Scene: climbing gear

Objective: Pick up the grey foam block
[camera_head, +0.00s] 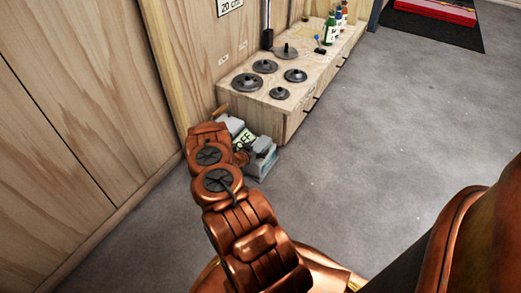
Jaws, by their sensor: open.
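My copper arm reaches from the bottom of the view toward the low cabinet's near end. My gripper (242,156) is small and mostly hidden by my own wrist, down by the floor there; its jaws are open. Beside it is a light grey, blocky thing (262,154), which may be the grey foam block; its outline is partly covered. Another grey piece (233,125) shows just behind the wrist, next to a pale green label (243,139) with dark letters. I cannot tell whether the gripper touches any of these.
Wooden wall panels stand at the left. The grey floor to the right is clear up to a dark mat (433,30) with a red item (436,11).

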